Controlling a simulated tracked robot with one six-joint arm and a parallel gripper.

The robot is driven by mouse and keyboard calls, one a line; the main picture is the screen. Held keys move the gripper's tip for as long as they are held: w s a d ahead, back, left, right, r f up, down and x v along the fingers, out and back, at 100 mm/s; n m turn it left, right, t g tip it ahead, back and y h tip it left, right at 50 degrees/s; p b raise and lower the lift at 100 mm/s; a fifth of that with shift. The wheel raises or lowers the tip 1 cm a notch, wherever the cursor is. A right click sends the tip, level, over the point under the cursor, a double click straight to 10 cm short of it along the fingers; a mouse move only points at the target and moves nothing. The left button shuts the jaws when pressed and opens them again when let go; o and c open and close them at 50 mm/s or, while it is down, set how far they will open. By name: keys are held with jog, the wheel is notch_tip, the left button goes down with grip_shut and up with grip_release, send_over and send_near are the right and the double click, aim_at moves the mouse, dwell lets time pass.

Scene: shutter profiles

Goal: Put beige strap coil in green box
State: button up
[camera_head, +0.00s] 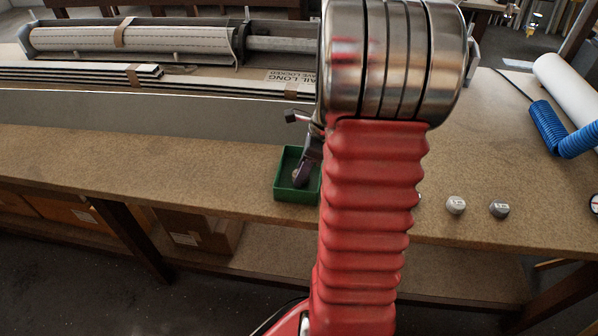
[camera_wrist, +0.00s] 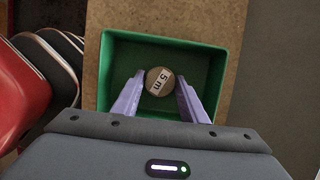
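The green box (camera_wrist: 112,50) stands on the workbench and also shows in the head view (camera_head: 296,194), partly hidden by my red arm. The beige strap coil (camera_wrist: 159,81), with a white "5 m" label, lies inside the box in the wrist view. My gripper (camera_wrist: 156,84) reaches down into the box with its two purple-grey fingers on either side of the coil. The left finger is close to the coil; a small gap seems to show at the right finger. In the head view my gripper (camera_head: 302,174) is over the box, its tips mostly hidden.
Two small grey coils, one lighter (camera_head: 456,205) and one darker (camera_head: 499,209), stand on the bench right of my arm. A blue hose (camera_head: 547,127) and a white roll (camera_head: 568,88) lie farther right. Long shutter profiles (camera_head: 80,73) lie at the back left.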

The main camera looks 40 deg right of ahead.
jog(key=o, duration=0.4)
jog(key=shift+c, duration=0.2)
jog(key=shift+r, duration=0.1)
jog(key=v, duration=1.2)
